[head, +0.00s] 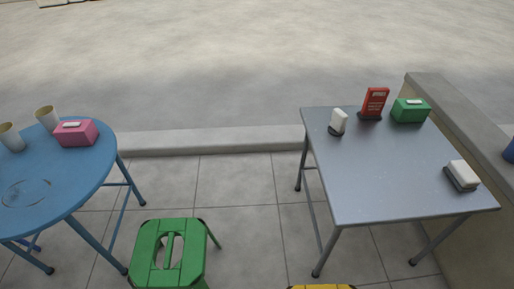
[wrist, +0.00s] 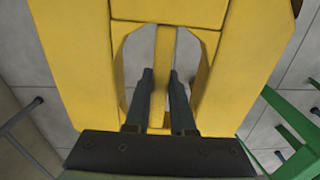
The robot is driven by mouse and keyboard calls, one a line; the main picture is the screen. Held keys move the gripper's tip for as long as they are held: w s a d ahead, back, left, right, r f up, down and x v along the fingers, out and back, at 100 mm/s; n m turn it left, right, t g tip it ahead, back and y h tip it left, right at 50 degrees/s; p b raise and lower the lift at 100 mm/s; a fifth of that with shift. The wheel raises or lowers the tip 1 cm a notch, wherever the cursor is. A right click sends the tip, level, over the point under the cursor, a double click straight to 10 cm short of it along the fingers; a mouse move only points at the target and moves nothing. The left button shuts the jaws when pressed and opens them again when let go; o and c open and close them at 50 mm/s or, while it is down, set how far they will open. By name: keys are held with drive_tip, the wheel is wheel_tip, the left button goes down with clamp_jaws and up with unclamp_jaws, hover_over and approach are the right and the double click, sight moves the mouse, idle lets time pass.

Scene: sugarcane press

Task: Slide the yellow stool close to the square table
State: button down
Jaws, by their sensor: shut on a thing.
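The yellow stool fills much of the wrist view (wrist: 75,55). In the head view only a sliver of its seat (head: 322,287) shows at the bottom edge, in front of the square table's near left leg. My gripper (wrist: 162,72) is shut on the bar between the two handle openings in the stool's seat. The grey square table (head: 395,175) stands at the right in the head view, with thin metal legs. The stool's legs and feet are mostly hidden, and my gripper is outside the head view.
A green stool (head: 147,256) stands left of the yellow one, near a round blue table (head: 75,185). A low wall (head: 455,115) runs along the square table's right side. A kerb (head: 210,141) lies behind. Tiled floor is clear between the green stool and the square table.

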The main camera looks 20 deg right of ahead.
drive_tip(key=shift+s+d+b, duration=0.45)
drive_tip(key=shift+d+b, duration=0.05)
drive_tip(key=shift+d, duration=1)
drive_tip(key=shift+s+d+b, duration=0.45)
drive_tip(key=shift+d+b, duration=0.1)
drive_tip(key=shift+d, duration=0.95)
drive_tip(key=shift+s+d+b, duration=0.45)
drive_tip(key=shift+d+b, duration=0.05)
drive_tip(key=shift+d, duration=1)
drive_tip(key=s+d+b, duration=0.3)
drive_tip(key=d+b, duration=0.5)
drive_tip(key=d, duration=0.3)
drive_tip(key=shift+s+d, duration=0.25)
